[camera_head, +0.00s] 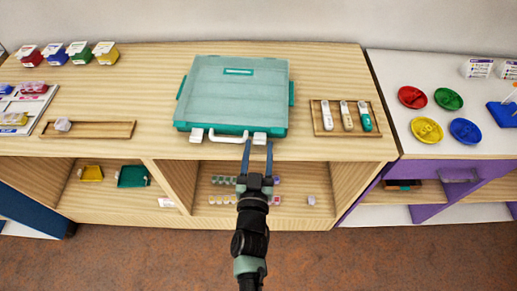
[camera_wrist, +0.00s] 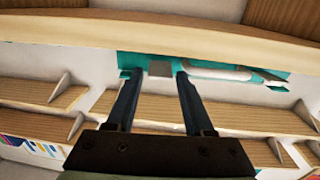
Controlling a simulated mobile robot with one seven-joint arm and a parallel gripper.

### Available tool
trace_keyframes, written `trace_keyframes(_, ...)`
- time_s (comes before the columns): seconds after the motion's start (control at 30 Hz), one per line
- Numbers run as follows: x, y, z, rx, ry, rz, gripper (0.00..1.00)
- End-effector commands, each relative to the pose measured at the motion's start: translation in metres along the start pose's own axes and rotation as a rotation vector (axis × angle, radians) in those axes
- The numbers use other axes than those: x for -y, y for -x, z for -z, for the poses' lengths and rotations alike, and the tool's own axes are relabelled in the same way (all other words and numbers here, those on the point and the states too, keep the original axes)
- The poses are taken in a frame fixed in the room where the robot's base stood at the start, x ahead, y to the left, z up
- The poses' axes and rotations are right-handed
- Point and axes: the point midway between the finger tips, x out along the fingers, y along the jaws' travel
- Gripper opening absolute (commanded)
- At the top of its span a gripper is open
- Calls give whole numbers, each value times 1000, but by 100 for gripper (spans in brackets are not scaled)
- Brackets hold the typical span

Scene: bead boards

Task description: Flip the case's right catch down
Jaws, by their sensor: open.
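The case (camera_head: 235,92) is a flat teal box with a translucent lid, lying shut near the shelf top's front edge. A white handle (camera_head: 228,138) runs along its front between two pale catches, the left catch (camera_head: 196,135) and the right catch (camera_head: 260,138). My gripper (camera_head: 259,146) is open, with its blue fingers either side of the right catch, just in front of the case. In the wrist view, my gripper (camera_wrist: 158,76) frames a grey patch that looks like the right catch (camera_wrist: 160,68). The teal case front (camera_wrist: 212,62) shows behind. I cannot tell whether fingers touch it.
A wooden tray (camera_head: 318,131) with several pens or tools lies right of the case. A long wooden tray (camera_head: 98,130) lies to the left. Open shelves with small beads sit below the top. Coloured dishes (camera_head: 426,130) stand on the right-hand table.

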Motion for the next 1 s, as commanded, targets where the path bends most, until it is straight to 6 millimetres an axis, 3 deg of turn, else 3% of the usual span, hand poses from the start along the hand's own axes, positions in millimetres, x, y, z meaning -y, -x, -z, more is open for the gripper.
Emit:
trace_keyframes(0.03, 0, 0, 0, 0, 0, 0, 47)
trace_keyframes(0.3, 0, 0, 0, 0, 0, 0, 0)
trace_keyframes(1.0, 0, 0, -16, -146, 0, 1, 0)
